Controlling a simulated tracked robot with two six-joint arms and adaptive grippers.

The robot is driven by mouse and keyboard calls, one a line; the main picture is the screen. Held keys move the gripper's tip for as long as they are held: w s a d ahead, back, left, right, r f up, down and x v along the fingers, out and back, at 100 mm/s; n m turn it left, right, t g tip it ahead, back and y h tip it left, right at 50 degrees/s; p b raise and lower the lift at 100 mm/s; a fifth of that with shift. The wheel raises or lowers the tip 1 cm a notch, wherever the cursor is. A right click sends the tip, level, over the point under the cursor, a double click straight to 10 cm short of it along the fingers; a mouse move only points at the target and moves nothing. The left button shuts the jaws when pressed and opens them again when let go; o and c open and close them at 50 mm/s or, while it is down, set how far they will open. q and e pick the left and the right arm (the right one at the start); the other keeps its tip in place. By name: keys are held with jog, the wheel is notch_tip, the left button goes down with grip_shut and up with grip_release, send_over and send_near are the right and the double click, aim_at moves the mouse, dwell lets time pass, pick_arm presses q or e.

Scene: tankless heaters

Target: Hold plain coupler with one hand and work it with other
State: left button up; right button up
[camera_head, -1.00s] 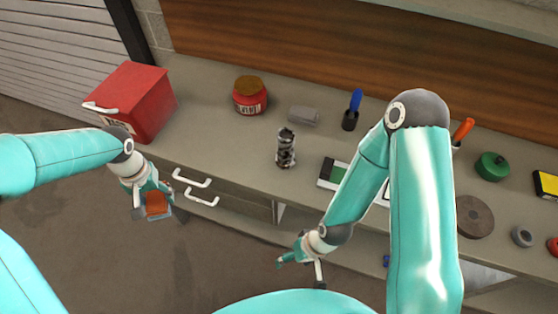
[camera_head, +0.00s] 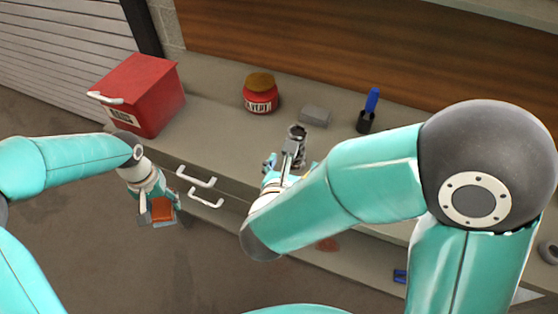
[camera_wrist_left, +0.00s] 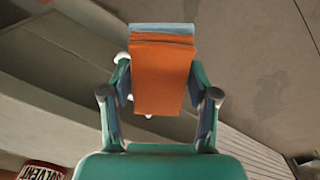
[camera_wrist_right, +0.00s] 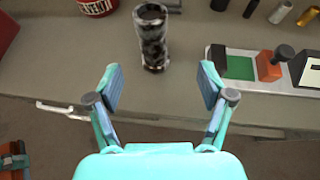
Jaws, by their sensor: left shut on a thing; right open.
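A dark, mottled metal cylinder, seemingly the plain coupler (camera_head: 297,132), stands upright on the grey counter; in the right wrist view (camera_wrist_right: 152,38) it stands beyond my open fingers, left of their middle. My right gripper (camera_head: 284,166) is open and empty in front of it; its spread fingers show in the right wrist view (camera_wrist_right: 162,80). The arm covers part of this area in the head view. My left gripper (camera_head: 160,214) is shut on an orange block with a grey-blue layer (camera_wrist_left: 162,75), held in front of the counter.
A red toolbox (camera_head: 142,98), a red solvent jar (camera_head: 260,98), a grey block (camera_head: 314,117) and a blue-handled tool in a dark holder (camera_head: 368,112) stand on the counter (camera_head: 215,120). A tray with green and orange parts (camera_wrist_right: 240,68) lies right of the cylinder.

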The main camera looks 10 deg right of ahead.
aim_at(297, 136)
pick_arm(q)
jog(key=shift+r+p, duration=0.95)
jog(key=shift+p, duration=0.05)
pick_arm(e)
jog(key=shift+t, duration=0.3)
jog(key=x, duration=0.4)
jog(key=r+x, duration=0.1)
jog(key=x, duration=0.2)
jog(key=w+x, duration=0.1)
jog(key=x, duration=0.3)
jog(key=shift+w+a, duration=0.2)
jog(key=shift+w, duration=0.05)
jog(key=shift+c, duration=0.3)
jog(key=c, duration=1.3)
jog(key=o, duration=1.3)
jog(key=shift+o, duration=0.2)
jog(key=shift+r, duration=0.1)
